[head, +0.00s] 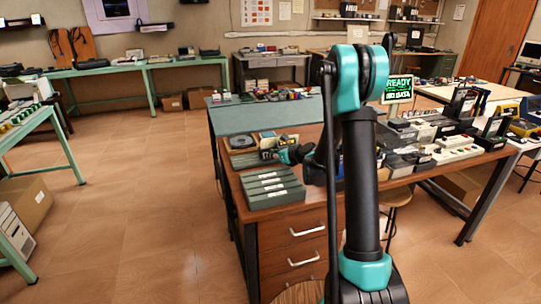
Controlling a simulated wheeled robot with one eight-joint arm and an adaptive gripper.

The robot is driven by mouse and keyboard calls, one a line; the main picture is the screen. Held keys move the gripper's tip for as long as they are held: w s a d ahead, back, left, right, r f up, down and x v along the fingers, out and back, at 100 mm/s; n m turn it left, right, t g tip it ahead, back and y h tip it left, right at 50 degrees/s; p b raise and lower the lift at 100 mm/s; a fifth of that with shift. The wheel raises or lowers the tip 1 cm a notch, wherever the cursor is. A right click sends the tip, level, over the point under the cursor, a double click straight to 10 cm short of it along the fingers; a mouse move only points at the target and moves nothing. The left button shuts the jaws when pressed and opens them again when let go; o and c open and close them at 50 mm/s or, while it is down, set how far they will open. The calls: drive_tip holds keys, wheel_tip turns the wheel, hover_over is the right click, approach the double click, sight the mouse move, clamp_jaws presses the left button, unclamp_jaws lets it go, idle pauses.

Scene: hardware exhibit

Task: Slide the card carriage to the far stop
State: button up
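I cannot make out the card carriage or its stop for certain; my arm hides part of the wooden desk (240,200). My gripper (268,155) is small and dark, beyond a teal wrist joint, and points left low over the desk. It is near a small framed device (268,138) and a square plate with a round dark part (241,142). The fingers are too small to tell whether they are open or shut, or touching anything. A small screen (398,89) with green text, reading "READY" on top, stands behind my arm.
Several grey-green boxes with white labels (272,187) lie at the desk's front left, close to my gripper. Dark devices and white power strips (455,152) crowd the right side. Open tiled floor (150,200) lies left of the desk. A stool (396,195) stands behind my arm.

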drive_tip(key=v, duration=1.2)
drive_tip(key=shift+s, duration=0.1)
drive_tip(key=shift+s+n, duration=0.3)
drive_tip(key=shift+n, duration=0.3)
drive_tip(key=s+n+h, duration=0.1)
drive_tip(key=s+n, duration=0.2)
drive_tip(key=n, duration=0.1)
drive_tip(key=s+d+n+g+h, duration=0.1)
drive_tip(key=s+n, duration=0.2)
drive_tip(key=n, duration=0.1)
drive_tip(key=s+n+g+h, duration=0.1)
drive_tip(key=s+n, duration=0.2)
drive_tip(key=n, duration=0.2)
drive_tip(key=shift+s+d+f+h, duration=0.25)
drive_tip(key=shift+d+h, duration=0.05)
drive_tip(key=shift+d, duration=0.1)
drive_tip(key=s+d+n+g+h, duration=0.2)
drive_tip(key=s+d+n+h, duration=0.4)
drive_tip(key=s+n, duration=0.65)
drive_tip(key=s+f+n+g+y, duration=0.1)
drive_tip(key=s+f+g, duration=0.1)
drive_tip(key=s+f, duration=0.5)
drive_tip(key=s, duration=0.3)
drive_tip(key=shift+s+d+f+n, duration=0.3)
drive_tip(key=shift+s+f+n, duration=0.05)
